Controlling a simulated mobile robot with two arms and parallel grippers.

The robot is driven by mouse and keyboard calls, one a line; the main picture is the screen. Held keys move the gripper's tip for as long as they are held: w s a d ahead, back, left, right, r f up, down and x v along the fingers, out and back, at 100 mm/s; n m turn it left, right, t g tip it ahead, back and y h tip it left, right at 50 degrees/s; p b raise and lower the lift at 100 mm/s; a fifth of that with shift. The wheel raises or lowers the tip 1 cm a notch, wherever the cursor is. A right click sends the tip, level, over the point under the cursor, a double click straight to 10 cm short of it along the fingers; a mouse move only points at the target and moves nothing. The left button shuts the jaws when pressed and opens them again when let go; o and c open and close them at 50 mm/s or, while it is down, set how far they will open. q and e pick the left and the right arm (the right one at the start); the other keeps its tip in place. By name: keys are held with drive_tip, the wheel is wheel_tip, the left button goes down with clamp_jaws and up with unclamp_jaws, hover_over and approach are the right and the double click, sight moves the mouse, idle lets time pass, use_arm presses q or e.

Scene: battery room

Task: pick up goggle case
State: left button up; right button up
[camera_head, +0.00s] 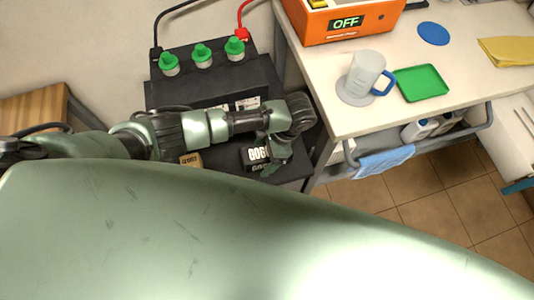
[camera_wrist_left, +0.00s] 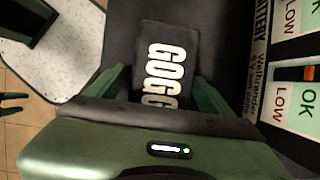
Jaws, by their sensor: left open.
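The goggle case (camera_head: 255,155) is a dark box with large white letters, lying on a dark surface in front of the black battery. In the left wrist view the case (camera_wrist_left: 166,62) lies between the spread fingers of my left gripper (camera_wrist_left: 162,88), with its lower end hidden behind the gripper body. My left gripper (camera_head: 276,168) is open at the right end of the case in the head view. I cannot tell whether the fingers touch it. Dark green prongs (camera_wrist_left: 12,103) at the left edge of the wrist view may be my right gripper; their state is unclear.
The black battery (camera_head: 205,95) with green caps stands behind the case. A small tan labelled item (camera_head: 190,160) lies left of it. The white workbench (camera_head: 455,75) to the right carries an orange device (camera_head: 340,22), a mug (camera_head: 365,72) and a green tray (camera_head: 422,83).

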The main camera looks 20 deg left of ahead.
use_arm(q)
drive_tip(key=shift+c, duration=0.3)
drive_tip(key=c, duration=1.6)
